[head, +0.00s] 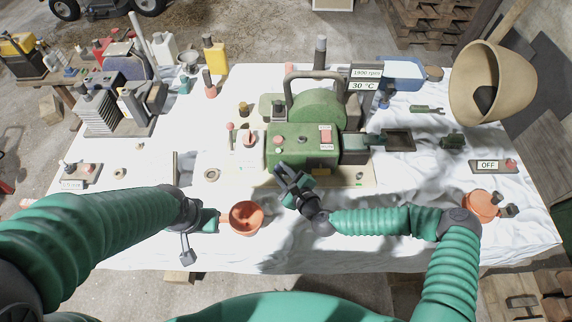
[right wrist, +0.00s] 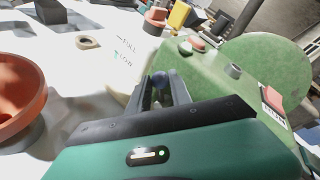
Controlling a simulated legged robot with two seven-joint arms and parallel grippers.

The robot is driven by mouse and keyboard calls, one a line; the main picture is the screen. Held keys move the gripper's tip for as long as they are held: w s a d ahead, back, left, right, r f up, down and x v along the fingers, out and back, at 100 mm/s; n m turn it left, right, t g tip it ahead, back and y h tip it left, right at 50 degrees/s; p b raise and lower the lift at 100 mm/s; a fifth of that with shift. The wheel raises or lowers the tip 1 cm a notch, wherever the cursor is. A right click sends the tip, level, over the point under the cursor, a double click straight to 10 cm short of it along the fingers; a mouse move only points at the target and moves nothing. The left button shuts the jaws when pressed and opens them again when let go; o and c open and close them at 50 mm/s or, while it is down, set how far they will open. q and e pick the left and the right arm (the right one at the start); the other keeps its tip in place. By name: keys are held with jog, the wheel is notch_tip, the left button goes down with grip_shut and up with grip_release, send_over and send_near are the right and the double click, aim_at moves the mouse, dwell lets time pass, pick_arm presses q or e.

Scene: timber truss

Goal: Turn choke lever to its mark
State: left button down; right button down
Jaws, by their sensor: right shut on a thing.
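The green engine (head: 305,143) stands mid-table with a carrying handle on top. My right gripper (head: 284,172) is at its front left edge, low over the table. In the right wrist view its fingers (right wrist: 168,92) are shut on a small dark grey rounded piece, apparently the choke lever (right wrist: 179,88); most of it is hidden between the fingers. Just beyond the fingers, small printed marks (right wrist: 125,55) show on a pale surface; the lettering is hard to read. My left gripper (head: 192,235) hangs left of an orange bowl (head: 246,217); its opening is unclear.
The orange bowl also shows at the left of the right wrist view (right wrist: 18,95). A display (head: 364,79) reads 1906 rpm and 30 °C. A sign (head: 488,166) reads OFF. A large tan funnel-like vessel (head: 493,82) stands back right.

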jog(key=shift+a+n+g+h+p, duration=0.3)
jog(key=shift+a+n+h+p, duration=0.35)
jog(key=shift+n+h+p, duration=0.4)
jog(key=shift+a+f+n+h+p, duration=0.25)
jog(key=shift+a+n+h+p, duration=0.15)
jog(key=shift+p, duration=0.3)
jog(key=shift+a+f+n+g+h+p, duration=0.25)
jog(key=shift+f+n+g+h+p, duration=0.1)
jog(key=shift+n+g+h, duration=0.15)
jog(key=shift+a+f+n+h, duration=0.35)
jog(key=shift+f+n+h, duration=0.25)
jog(key=shift+n+h, duration=0.2)
jog(key=shift+a+f+n+h, duration=0.2)
jog(key=shift+f+n+h, duration=0.45)
jog(key=shift+h, duration=0.3)
jog(key=shift+s+f, duration=0.1)
jog(key=c, duration=1.5)
grip_release()
jog(key=shift+o, duration=0.2)
